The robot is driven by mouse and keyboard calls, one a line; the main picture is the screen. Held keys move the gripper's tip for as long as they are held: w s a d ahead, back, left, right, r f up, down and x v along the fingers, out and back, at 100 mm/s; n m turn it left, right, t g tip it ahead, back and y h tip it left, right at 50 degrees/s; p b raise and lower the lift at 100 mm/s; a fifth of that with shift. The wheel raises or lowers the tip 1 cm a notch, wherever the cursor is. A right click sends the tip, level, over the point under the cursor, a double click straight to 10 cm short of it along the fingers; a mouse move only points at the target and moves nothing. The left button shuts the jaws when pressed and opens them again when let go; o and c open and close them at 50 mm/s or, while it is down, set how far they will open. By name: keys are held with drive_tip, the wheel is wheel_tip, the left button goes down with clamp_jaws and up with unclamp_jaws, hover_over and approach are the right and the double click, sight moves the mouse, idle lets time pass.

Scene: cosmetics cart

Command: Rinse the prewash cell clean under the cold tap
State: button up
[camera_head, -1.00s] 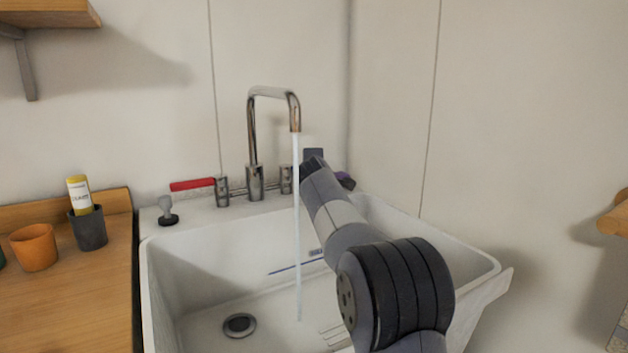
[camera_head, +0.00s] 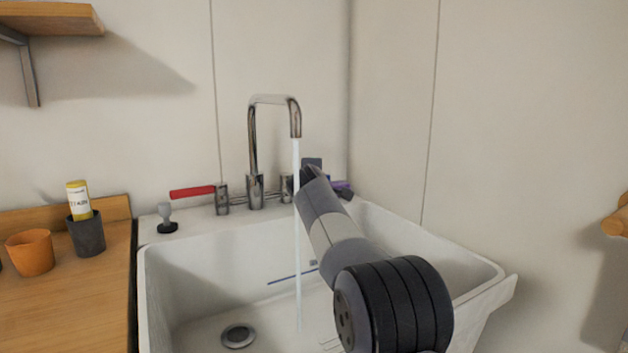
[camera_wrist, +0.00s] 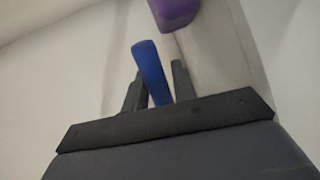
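The chrome tap (camera_head: 255,150) stands behind the white basin (camera_head: 190,262), and a water stream (camera_head: 298,240) falls from its spout into the basin. My arm reaches over the basin to the tap's right side. In the wrist view a blue handle (camera_wrist: 150,68) lies between the two fingers of my gripper (camera_wrist: 160,75). A narrow gap shows on the handle's right, so the fingers look open around it; contact on the left is unclear. The red handle (camera_head: 192,192) points left. My arm hides part of the basin; I cannot tell a separate prewash cell by its look.
A purple thing (camera_wrist: 175,12) sits just beyond the blue handle. A drain (camera_head: 238,335) is in the basin floor. A small plunger-like piece (camera_head: 166,218) stands on the left rim. An orange cup (camera_head: 30,252) and a grey cup (camera_head: 87,234) stand on the wooden counter (camera_head: 75,310).

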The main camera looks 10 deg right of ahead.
drive_tip(key=shift+o, duration=1.3)
drive_tip(key=shift+r, duration=0.1)
drive_tip(key=v, duration=1)
drive_tip(key=shift+s, duration=0.4)
drive_tip(key=shift+r, duration=0.1)
drive_tip(key=x, duration=1.1)
